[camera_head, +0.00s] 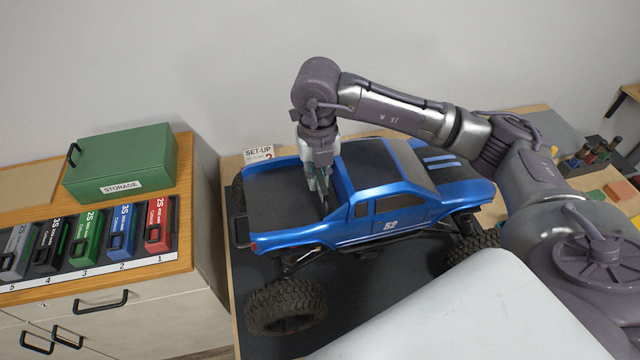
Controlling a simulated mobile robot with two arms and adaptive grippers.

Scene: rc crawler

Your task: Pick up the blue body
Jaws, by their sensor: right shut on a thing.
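The blue body (365,221) is a truck shell marked 52, with a dark bed and tinted windows. It sits over the crawler's chassis and its knobby tyres (285,306), in the middle of the head view. My right arm comes in from the right and reaches over the roof. My right gripper (322,200) points down at the bed, just behind the cab, and is shut on the blue body there. My left gripper does not show.
A dark mat (250,335) lies under the truck on the table. A SET-UP sign (259,154) stands behind it. At left, a wooden-topped cabinet (185,180) holds a green STORAGE box (120,162) and several numbered battery packs (158,224). Small coloured items (598,150) stand at far right.

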